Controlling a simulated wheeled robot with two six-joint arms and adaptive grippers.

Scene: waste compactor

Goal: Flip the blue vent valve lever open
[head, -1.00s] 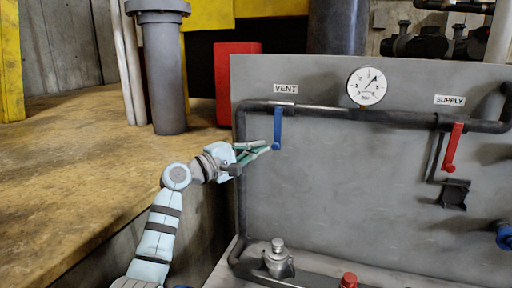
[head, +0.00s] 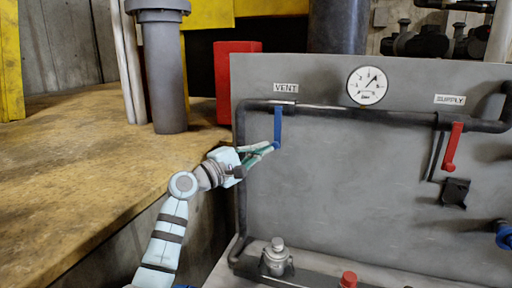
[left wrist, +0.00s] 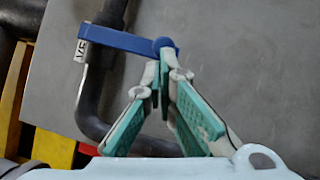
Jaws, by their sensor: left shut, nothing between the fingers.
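The blue vent valve lever (head: 278,126) hangs straight down from the dark pipe below the VENT label (head: 285,88) in the head view. In the left wrist view the lever (left wrist: 130,40) runs across the top left, its rounded end just beyond my fingertips. My left gripper (head: 270,147) is shut with nothing between its fingers. Its tips (left wrist: 160,72) are at the lever's lower end, beside or touching it; I cannot tell which. My right gripper is not in view.
A red supply lever (head: 453,148) hangs at the right of the grey panel (head: 340,190). A pressure gauge (head: 367,85) sits above the pipe (head: 335,112). A silver fitting (head: 277,260) and a red cap (head: 348,280) are below. The panel's middle is clear.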

